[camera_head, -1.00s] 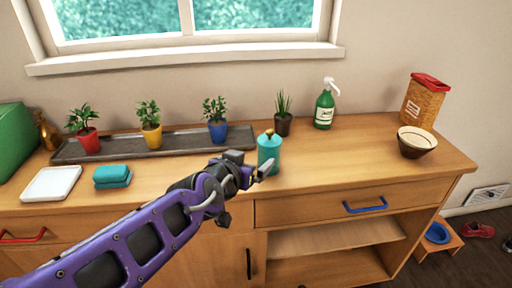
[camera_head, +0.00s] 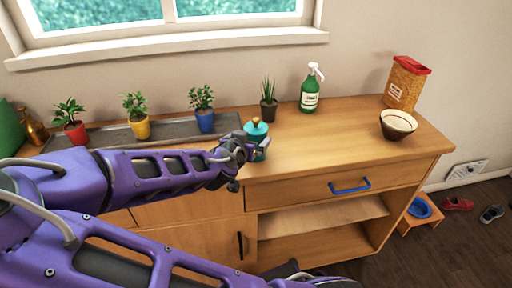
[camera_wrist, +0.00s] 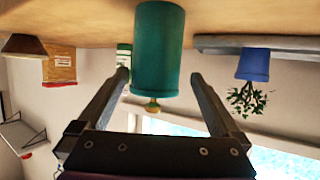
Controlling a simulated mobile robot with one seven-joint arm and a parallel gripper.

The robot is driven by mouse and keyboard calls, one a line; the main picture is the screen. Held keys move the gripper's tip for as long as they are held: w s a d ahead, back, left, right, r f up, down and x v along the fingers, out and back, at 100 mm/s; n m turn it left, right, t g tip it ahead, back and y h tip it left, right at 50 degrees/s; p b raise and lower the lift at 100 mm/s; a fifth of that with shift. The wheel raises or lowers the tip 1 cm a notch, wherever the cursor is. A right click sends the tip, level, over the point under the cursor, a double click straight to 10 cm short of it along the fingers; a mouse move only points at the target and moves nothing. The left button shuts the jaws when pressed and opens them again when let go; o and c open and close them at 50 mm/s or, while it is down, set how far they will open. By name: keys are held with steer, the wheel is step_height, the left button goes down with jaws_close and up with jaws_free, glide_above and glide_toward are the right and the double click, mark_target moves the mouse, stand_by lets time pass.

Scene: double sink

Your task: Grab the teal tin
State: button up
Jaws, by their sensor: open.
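The teal tin (camera_head: 257,130) is a cylinder with a gold knob on its lid. It stands upright on the wooden counter near the front edge. My gripper (camera_head: 258,150) is at its front left side and hides part of its body. In the wrist view, which is upside down, the tin (camera_wrist: 158,50) appears large between the two open fingers of my gripper (camera_wrist: 160,82).
A tray (camera_head: 225,122) with potted plants runs behind and left of the tin. A dark pot with a spiky plant (camera_head: 268,107) and a green spray bottle (camera_head: 310,92) stand behind it. A bowl (camera_head: 397,124) and a cereal container (camera_head: 407,85) are at the right. The counter between is clear.

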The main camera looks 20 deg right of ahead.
steer(key=shift+d+b+x, duration=0.15)
steer(key=shift+b+x, duration=0.2)
steer(key=shift+x, duration=1.25)
steer(key=shift+d+b+x, duration=0.15)
steer(key=shift+b+x, duration=0.2)
steer(key=shift+x, duration=1.25)
steer(key=shift+s+r, duration=0.15)
steer(key=shift+r, duration=0.05)
steer(key=c, duration=1.4)
